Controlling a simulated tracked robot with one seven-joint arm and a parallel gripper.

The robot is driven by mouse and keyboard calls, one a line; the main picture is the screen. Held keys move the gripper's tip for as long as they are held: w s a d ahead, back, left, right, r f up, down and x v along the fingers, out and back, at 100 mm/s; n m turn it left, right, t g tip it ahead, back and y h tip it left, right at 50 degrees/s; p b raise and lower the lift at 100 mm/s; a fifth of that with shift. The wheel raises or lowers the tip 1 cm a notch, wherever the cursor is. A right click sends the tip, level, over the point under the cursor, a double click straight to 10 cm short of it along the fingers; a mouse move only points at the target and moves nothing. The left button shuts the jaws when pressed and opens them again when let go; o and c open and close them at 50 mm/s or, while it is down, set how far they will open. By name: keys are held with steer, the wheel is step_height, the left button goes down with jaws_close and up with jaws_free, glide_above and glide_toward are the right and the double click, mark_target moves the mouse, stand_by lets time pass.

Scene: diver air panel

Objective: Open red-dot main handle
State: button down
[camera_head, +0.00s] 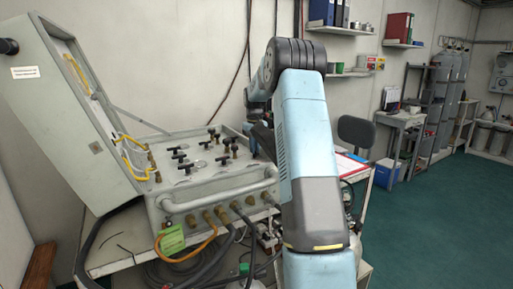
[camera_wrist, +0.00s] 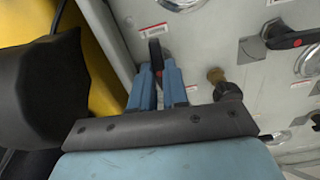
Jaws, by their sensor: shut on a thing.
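The air panel (camera_head: 190,182) is a pale grey box with several black handles on its top, in the head view. In the wrist view my gripper (camera_wrist: 157,82) has its two blue fingers shut on a black handle (camera_wrist: 155,50). A small reddish spot shows between the fingers, and a label sits beside the handle. Another black handle with a red dot (camera_wrist: 292,41) is at the upper right, apart from the fingers. In the head view my arm hides the gripper and the held handle.
A brass fitting with a black knob (camera_wrist: 228,90) stands just right of the fingers. Round gauges lie on the panel face. The panel's raised lid (camera_head: 75,110) stands at the left. A front tube rail (camera_head: 215,193) and hoses run along the panel's front.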

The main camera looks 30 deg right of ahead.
stand_by(0.4)
steer(key=c, duration=1.1)
jaws_free()
step_height(320, 180, up, 14)
steer(key=shift+f, duration=0.2)
